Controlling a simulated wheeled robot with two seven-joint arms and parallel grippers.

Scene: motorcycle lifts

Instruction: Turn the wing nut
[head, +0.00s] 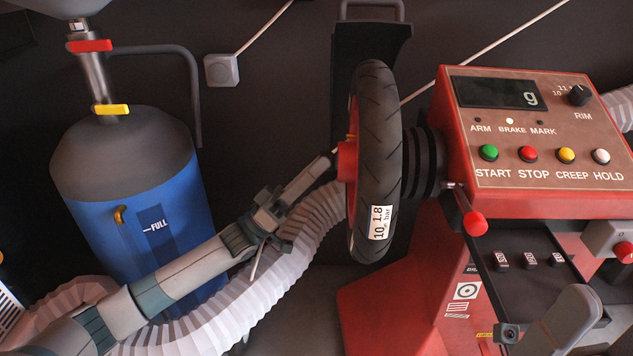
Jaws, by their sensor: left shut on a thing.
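The red wing nut (346,161) sits at the hub on the left side of a black tyre (378,160), which stands upright on the balancing machine's shaft. My left gripper (331,158) reaches in from the lower left and is shut on the wing nut. Its fingertips are small in the view, and the nut's far side is hidden by the tyre. A white label reading "10_1.8 bar" is on the tyre. The fingers of my right gripper do not show.
The red machine (545,130) has a display, a RIM knob and several coloured buttons. A red-knobbed lever (473,222) sticks out below it. A blue tank (155,235) stands at left. A pale ribbed hose (270,275) runs beneath my left arm.

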